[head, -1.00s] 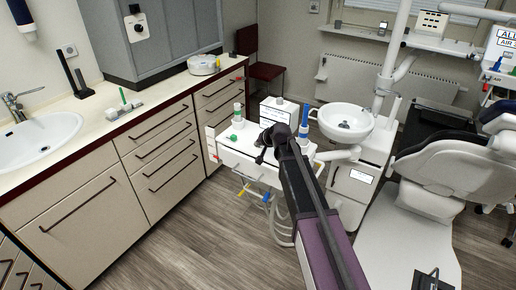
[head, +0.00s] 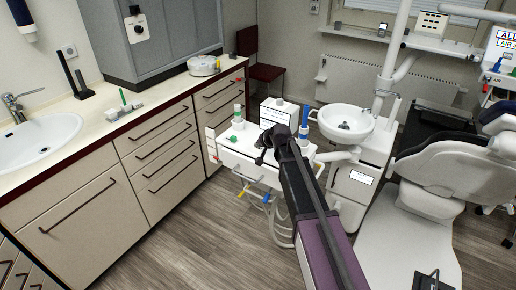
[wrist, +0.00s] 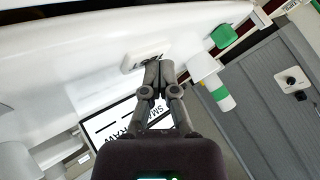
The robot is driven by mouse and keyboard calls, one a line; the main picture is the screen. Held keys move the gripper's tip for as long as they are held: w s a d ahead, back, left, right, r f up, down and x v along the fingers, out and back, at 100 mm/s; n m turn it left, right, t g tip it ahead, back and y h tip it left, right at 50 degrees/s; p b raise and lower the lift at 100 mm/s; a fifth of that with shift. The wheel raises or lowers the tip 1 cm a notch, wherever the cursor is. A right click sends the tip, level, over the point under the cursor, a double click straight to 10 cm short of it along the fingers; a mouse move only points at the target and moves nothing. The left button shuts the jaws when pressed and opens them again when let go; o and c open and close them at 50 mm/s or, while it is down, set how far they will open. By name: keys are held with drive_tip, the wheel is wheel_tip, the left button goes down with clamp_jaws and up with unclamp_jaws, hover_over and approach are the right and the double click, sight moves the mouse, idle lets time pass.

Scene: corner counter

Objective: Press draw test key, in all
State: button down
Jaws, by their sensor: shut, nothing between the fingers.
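A white key (wrist: 140,60) with dark lettering, partly covered by my fingertips, is set on a white surface in the wrist view. The lettering looks like "TEST". My gripper (wrist: 158,66) is shut and empty, its fingertips at the key's lower right edge. I cannot tell whether they touch it. A black-framed white sign (wrist: 104,124) with partly hidden words, "RAW" among them, lies behind my fingers. In the head view my gripper (head: 264,152) is over the white unit (head: 240,158), and my arm hides the key.
A green knob (wrist: 225,36) and a white bottle with a green band (wrist: 213,84) stand close beside my fingers. A blue-topped bottle (head: 304,122) and a labelled white box (head: 279,111) are near my arm. The basin (head: 346,123) is to the right.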

drive_tip(key=shift+r+p, duration=0.55)
drive_tip(key=shift+r, duration=0.15)
drive_tip(key=shift+r+p, duration=2.5)
drive_tip(key=shift+p, duration=0.05)
drive_tip(key=s+d+f+g+h, duration=0.1)
drive_tip(key=s+d+f+g, duration=0.1)
drive_tip(key=s+d, duration=0.4)
drive_tip(key=s+d+f+n+g+h, duration=0.1)
drive_tip(key=s+d, duration=0.6)
drive_tip(key=s, duration=0.7)
drive_tip(key=s+d+f+n+g+h, duration=0.1)
drive_tip(key=s+d+f+g+h, duration=0.1)
drive_tip(key=s+d, duration=0.5)
drive_tip(key=s+g+h, duration=0.1)
drive_tip(key=s+g, duration=0.1)
drive_tip(key=s, duration=0.2)
drive_tip(key=shift+f+g, duration=0.3)
drive_tip(key=shift+f, duration=0.05)
